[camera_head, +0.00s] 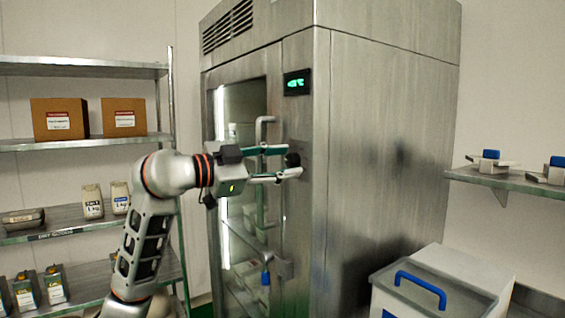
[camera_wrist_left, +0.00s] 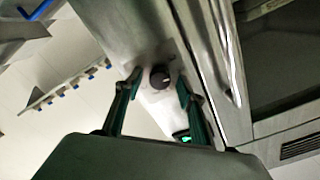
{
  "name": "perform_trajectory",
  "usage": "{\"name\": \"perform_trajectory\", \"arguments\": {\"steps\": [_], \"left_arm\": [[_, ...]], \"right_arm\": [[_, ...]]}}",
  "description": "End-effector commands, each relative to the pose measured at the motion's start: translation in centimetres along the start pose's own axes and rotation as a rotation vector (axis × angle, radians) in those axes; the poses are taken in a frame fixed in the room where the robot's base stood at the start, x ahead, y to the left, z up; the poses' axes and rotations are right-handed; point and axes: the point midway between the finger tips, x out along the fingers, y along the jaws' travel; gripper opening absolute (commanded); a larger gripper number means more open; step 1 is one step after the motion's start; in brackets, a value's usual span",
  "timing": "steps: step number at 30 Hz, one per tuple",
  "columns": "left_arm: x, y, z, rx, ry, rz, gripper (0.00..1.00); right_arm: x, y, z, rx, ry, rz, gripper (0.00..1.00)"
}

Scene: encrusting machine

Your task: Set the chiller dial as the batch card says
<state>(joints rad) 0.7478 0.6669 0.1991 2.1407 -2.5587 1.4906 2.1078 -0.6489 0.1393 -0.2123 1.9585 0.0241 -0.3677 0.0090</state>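The chiller (camera_head: 365,150) is a tall steel cabinet with a glass door on its front. A small black display with green characters (camera_head: 297,83) sits high on its front panel. The black dial (camera_head: 293,160) is below the display, right beside the left gripper's fingertips. In the left wrist view the dial (camera_wrist_left: 160,79) lies between the spread fingers, just past their tips. My left gripper (camera_head: 285,162) is open, in front of the front panel; it also shows in the left wrist view (camera_wrist_left: 158,90). The batch card is not seen. My right gripper is not in view.
The door handle (camera_head: 264,130) is close behind the left gripper. A shelf rack (camera_head: 80,140) with boxes, bags and tins stands at the left. A white bin with a blue handle (camera_head: 440,285) stands at the lower right, below a wall shelf (camera_head: 515,183).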

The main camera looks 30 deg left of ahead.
Motion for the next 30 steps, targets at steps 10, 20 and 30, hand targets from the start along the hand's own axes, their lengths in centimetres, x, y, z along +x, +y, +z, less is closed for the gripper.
{"name": "perform_trajectory", "arguments": {"steps": [10, 20, 30], "left_arm": [[-2.0, -0.1, 0.0, 0.002, -0.001, -0.002, 0.39], [-8.6, 0.0, 0.1, 0.002, -0.002, -0.001, 0.39], [-11.9, 0.0, 0.0, 0.0, -0.001, 0.0, 0.39]], "right_arm": [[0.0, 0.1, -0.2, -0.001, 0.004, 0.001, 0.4], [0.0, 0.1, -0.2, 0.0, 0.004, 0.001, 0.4], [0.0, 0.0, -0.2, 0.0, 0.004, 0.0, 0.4]]}}
